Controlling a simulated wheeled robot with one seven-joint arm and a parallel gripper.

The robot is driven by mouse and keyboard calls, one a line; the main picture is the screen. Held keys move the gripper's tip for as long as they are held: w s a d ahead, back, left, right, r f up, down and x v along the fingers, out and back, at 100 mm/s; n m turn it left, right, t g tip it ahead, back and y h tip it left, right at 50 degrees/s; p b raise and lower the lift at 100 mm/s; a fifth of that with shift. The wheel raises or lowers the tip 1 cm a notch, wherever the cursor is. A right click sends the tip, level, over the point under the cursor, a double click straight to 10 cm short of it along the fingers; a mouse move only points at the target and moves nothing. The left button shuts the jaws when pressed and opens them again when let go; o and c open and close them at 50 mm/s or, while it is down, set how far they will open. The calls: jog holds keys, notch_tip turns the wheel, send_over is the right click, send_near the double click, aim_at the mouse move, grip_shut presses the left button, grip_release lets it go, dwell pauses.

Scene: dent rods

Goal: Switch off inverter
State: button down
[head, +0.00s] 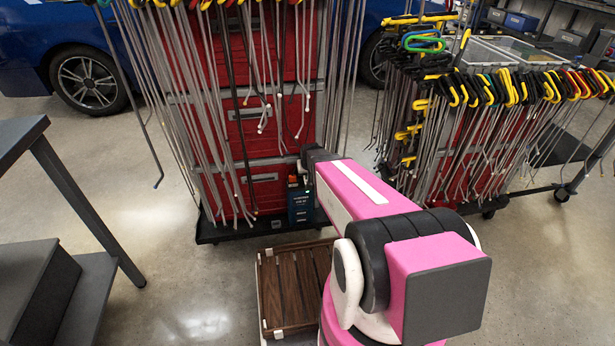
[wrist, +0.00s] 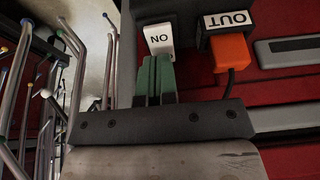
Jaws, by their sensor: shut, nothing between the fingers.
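The inverter (head: 301,203) is a small blue box low at the front of the red tool chest. In the wrist view, its dark housing (wrist: 182,12) fills the top. A white switch (wrist: 158,36) marked ON appears upside down there. My gripper (wrist: 156,60) has its green fingers shut together with nothing between them. The fingertips are right at the lower edge of the white switch; I cannot tell whether they touch it. In the head view, my pink arm partly covers the gripper and the inverter's right side.
An orange plug (wrist: 229,52) with a black cable sits beside the switch, under an OUT label (wrist: 228,20). Metal rods (head: 205,110) hang around the red chest (head: 262,120). A wooden slatted platform (head: 290,285) lies in front. A second rod rack (head: 470,140) stands at right.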

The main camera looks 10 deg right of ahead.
jog(key=v, duration=0.8)
jog(key=shift+r, duration=0.25)
jog(key=shift+w, duration=0.1)
jog(key=shift+w+a+r, duration=0.25)
jog(key=shift+w+r, duration=0.05)
jog(key=shift+w, duration=0.1)
jog(key=x, duration=1)
